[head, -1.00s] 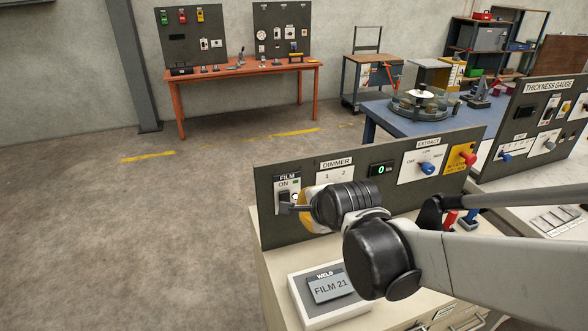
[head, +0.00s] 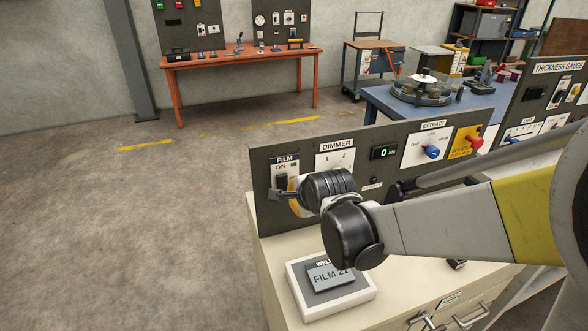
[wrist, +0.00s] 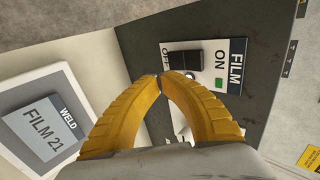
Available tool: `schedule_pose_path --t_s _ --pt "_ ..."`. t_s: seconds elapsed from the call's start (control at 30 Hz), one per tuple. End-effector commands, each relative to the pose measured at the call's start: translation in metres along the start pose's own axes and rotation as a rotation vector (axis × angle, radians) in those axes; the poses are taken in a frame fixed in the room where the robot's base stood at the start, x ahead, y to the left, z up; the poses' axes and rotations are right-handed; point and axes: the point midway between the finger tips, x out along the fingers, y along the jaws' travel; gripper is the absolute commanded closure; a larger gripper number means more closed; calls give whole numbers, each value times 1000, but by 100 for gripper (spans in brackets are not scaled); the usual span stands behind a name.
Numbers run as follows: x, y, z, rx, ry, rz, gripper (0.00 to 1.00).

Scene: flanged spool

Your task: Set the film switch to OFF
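The film switch (head: 281,181) is a dark rocker on a white plate at the left end of the dark upright panel. Its ON mark is at the top in the head view. In the wrist view the rocker (wrist: 184,60) lies between the ON mark (wrist: 219,57) and the OFF mark (wrist: 165,55). A small green lamp (wrist: 219,82) sits beside ON. I cannot tell which way the rocker is tipped. My gripper (head: 277,194) is at the switch's lower end. Its yellow fingers (wrist: 160,82) meet at the tips, empty, near the OFF side; contact is unclear.
A dimmer plate (head: 334,157) is just right of the switch, partly behind my gripper. Extract (head: 432,152) and red-knob controls (head: 474,141) are farther right. A FILM 21 weld box (head: 328,290) stands on the cabinet top below. Floor at left is clear.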

Motion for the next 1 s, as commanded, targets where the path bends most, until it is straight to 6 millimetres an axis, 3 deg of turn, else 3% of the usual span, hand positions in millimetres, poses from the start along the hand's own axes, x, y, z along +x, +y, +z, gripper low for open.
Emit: schedule_pose_path --t_s 0.1,0.3,1.0 --pt "19 -7 0 0 0 0 100" --pt "33 -15 0 0 0 0 100" --pt "45 -19 0 0 0 0 100"
